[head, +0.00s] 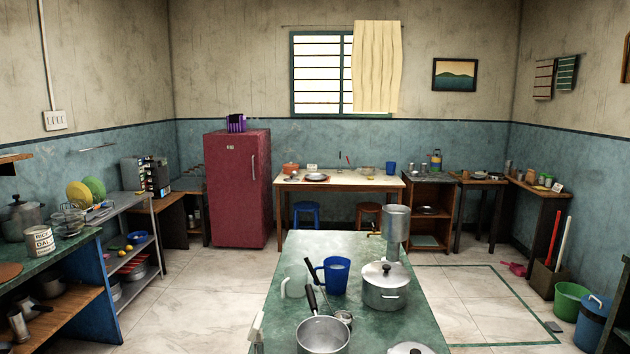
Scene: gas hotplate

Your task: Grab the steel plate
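A round grey metal plate-like dish (316,177) lies on the cream-topped table by the back wall, left of its middle. It is small and far off, and I cannot tell for sure that it is the steel plate. Another flat greyish dish (481,175) lies on a small dark table at the back right, also too small to identify. Neither of my grippers shows in the head view.
A green-topped table (350,248) in front holds a saucepan (323,335), a blue mug (336,275), a lidded pot (385,290) and a tall metal container (396,223). A red fridge (237,190) stands back left. Tiled floor (215,300) is free left of the table.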

